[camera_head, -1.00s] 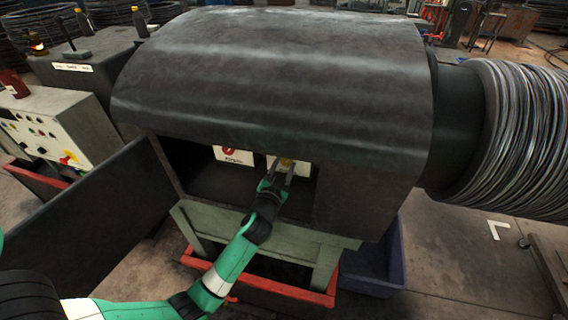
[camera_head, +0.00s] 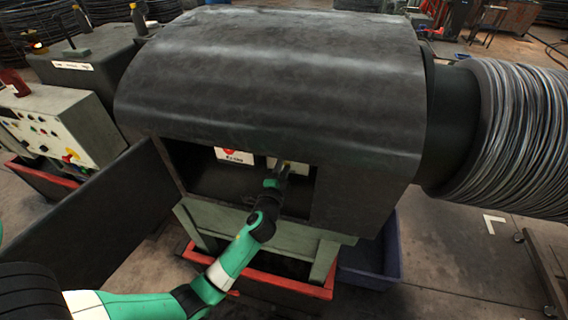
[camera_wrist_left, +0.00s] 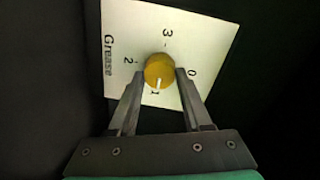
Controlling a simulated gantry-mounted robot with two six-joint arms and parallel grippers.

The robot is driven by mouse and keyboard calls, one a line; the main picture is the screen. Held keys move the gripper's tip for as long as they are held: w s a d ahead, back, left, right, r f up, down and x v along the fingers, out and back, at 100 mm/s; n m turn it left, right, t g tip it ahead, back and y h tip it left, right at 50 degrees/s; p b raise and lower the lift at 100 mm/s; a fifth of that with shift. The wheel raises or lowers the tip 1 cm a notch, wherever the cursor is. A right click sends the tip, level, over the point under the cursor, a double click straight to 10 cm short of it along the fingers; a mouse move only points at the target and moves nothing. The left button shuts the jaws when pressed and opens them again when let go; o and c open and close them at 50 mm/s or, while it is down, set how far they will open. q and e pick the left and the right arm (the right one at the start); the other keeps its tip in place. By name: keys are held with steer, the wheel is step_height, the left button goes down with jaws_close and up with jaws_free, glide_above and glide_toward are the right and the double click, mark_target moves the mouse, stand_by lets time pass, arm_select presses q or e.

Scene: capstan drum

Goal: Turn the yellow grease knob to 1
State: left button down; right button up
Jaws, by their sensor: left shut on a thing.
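The yellow grease knob (camera_wrist_left: 159,71) sits on a white plate (camera_wrist_left: 194,32) marked Grease, with the numbers 0, 1, 2 and 3 around it. Its white pointer mark points at the 1. My left gripper (camera_wrist_left: 160,72) has one finger on each side of the knob and is shut on it. In the head view my left gripper (camera_head: 283,170) reaches into the opening under the dark hood and largely covers the knob. The plate (camera_head: 300,168) shows partly there. My right gripper is not in view.
A second white plate with a red mark (camera_head: 234,155) is left of the grease plate. The dark hood (camera_head: 270,80) hangs over the opening, and an open dark door panel (camera_head: 110,215) stands to its left. A wire-wound drum (camera_head: 515,135) is at the right.

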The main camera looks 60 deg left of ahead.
arm_select(q)
steer(key=shift+m, duration=0.5)
steer(key=shift+c, duration=1.7)
jaws_free()
steer(key=v, duration=1.1)
steer(key=shift+s+d, duration=0.2)
steer(key=shift+s, duration=0.05)
